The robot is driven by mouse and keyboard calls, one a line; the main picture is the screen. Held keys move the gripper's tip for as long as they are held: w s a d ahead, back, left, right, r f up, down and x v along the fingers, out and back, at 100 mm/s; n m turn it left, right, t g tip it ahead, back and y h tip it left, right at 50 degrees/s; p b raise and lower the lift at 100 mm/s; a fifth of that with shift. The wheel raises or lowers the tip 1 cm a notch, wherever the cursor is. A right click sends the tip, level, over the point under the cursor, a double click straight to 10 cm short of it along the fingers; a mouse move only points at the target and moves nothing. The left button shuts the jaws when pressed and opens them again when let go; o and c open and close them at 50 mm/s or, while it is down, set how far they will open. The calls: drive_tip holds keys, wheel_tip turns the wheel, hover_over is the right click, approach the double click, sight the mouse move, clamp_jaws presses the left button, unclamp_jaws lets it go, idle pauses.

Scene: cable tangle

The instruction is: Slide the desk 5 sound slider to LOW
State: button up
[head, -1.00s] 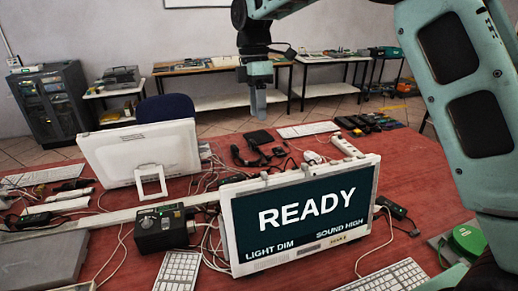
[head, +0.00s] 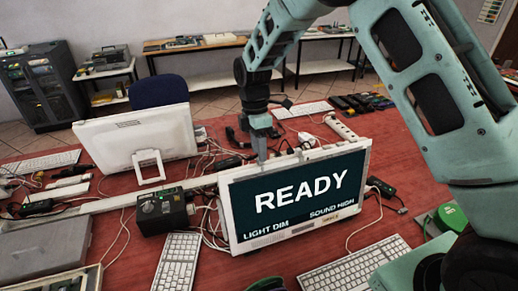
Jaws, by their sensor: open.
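The white monitor (head: 295,195) stands on the red table and reads READY, LIGHT DIM and SOUND HIGH. A small label on its lower bezel is too blurred to read for certain. Small pale pieces (head: 300,154) stick up along its top edge; I cannot tell which one is the sound slider. My gripper (head: 262,153) points down with its jaws open, above or just behind the left half of the monitor's top edge. It looks empty, and contact with the monitor cannot be made out.
A black box (head: 162,211) with a green display stands left of the monitor. A second white monitor (head: 137,146) faces away, further left. Keyboards (head: 352,263) lie in front. Cables and a white power strip (head: 341,128) lie behind the monitor.

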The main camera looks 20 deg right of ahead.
sight(245, 168)
drive_tip(key=shift+x, duration=1)
clamp_jaws()
drive_tip(key=shift+a, duration=2.2)
unclamp_jaws()
drive_tip(key=shift+w+r, duration=0.1)
drive_tip(key=shift+r, duration=0.05)
drive_tip(key=b+v, duration=0.4)
drive_tip(key=v, duration=1.3)
